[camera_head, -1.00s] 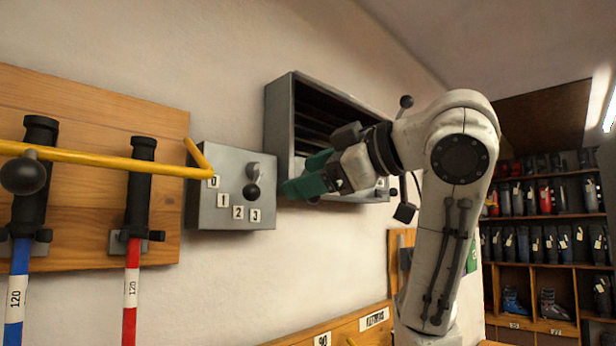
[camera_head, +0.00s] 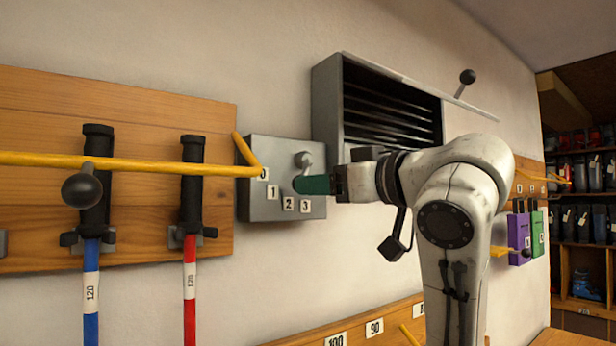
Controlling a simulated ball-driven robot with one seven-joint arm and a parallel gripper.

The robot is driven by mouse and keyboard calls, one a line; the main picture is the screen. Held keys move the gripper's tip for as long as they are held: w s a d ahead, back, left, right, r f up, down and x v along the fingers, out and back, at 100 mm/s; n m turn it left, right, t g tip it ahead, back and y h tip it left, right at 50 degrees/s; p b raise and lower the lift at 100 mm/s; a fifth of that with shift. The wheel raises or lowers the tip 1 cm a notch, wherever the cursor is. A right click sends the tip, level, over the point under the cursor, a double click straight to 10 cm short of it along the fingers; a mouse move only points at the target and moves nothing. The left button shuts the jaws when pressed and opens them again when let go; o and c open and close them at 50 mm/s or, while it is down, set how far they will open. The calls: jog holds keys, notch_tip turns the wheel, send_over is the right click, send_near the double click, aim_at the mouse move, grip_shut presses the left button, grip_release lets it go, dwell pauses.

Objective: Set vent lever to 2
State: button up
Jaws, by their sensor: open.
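The vent lever box (camera_head: 257,205) is a grey metal box on the wall with white labels 0, 1, 2 and 3 in an arc. The lever's grey pivot (camera_head: 303,160) shows at its upper right. My gripper (camera_head: 302,185) has green fingers and comes in from the right, over the knob's place just above labels 2 and 3. The jaws are open; whether they touch or surround the knob cannot be seen.
A louvred vent (camera_head: 390,115) is on the wall right of the box. A yellow bar (camera_head: 130,164) runs across the left and ends at the box's upper left. Blue (camera_head: 91,300) and red (camera_head: 189,300) poles hang on the wooden board. Size-labelled rail (camera_head: 350,328) lies below.

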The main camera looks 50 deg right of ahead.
jog(key=shift+w+d+p, duration=0.15)
jog(key=shift+w+p, duration=0.1)
jog(key=shift+w, duration=0.8)
jog(key=shift+w+d+p, duration=0.1)
jog(key=shift+w+p, duration=0.1)
jog(key=shift+w, duration=0.85)
jog(key=c, duration=1)
jog(key=shift+s+d+n, duration=0.1)
jog(key=shift+d+n, duration=0.25)
jog(key=shift+n, duration=0.65)
jog(key=shift+c, duration=0.2)
jog(key=o, duration=1)
jog(key=shift+f, duration=0.1)
jog(key=shift+o, duration=0.2)
jog(key=s+a+b, duration=0.1)
jog(key=s+b, duration=0.2)
jog(key=s, duration=0.7)
jog(key=shift+s+a+b, duration=0.15)
jog(key=shift+s+b, duration=0.15)
jog(key=shift+s, duration=0.1)
